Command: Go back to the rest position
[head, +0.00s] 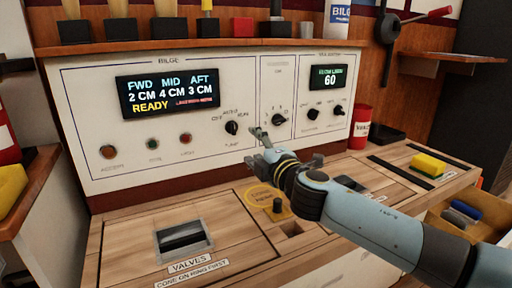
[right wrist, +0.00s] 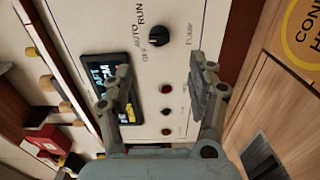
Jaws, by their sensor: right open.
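My right gripper (head: 260,146) reaches in from the right in the head view. It hangs in front of the white bilge panel (head: 90,120), above the wooden counter. In the right wrist view its two fingers (right wrist: 160,80) stand wide apart with nothing between them. Beyond them show the panel's dark display and black rotary knob (right wrist: 158,37). The same knob (head: 232,127) is left of the gripper in the head view. My left gripper is not in view.
A red canister (head: 361,127) and a yellow sponge (head: 427,166) stand to the right. An open drawer (head: 440,217) lies beside my forearm. A shelf (head: 180,43) runs above the panel.

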